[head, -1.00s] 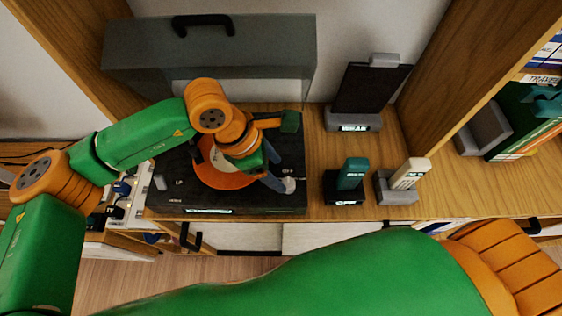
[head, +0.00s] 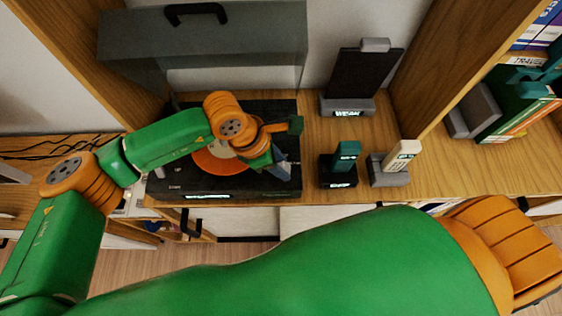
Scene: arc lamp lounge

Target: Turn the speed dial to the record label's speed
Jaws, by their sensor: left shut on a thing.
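The black record player (head: 168,182) stands on the wooden shelf with its grey see-through lid (head: 205,50) raised behind it. An orange record (head: 210,164) lies on it, partly under my left arm; I cannot read its label. My left gripper (head: 281,168) points down at the front right of the deck. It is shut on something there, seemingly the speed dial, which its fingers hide. The dial's setting cannot be read. A lit display (head: 208,195) on the front edge is too small to read. My right gripper is out of view.
To the right stand a teal handset (head: 346,154) in a black cradle, a cream handset (head: 402,154) in a grey cradle, and a dark panel (head: 362,75) on a grey dock. Books (head: 515,118) stand at the far right. Bare shelf lies between the handsets and books.

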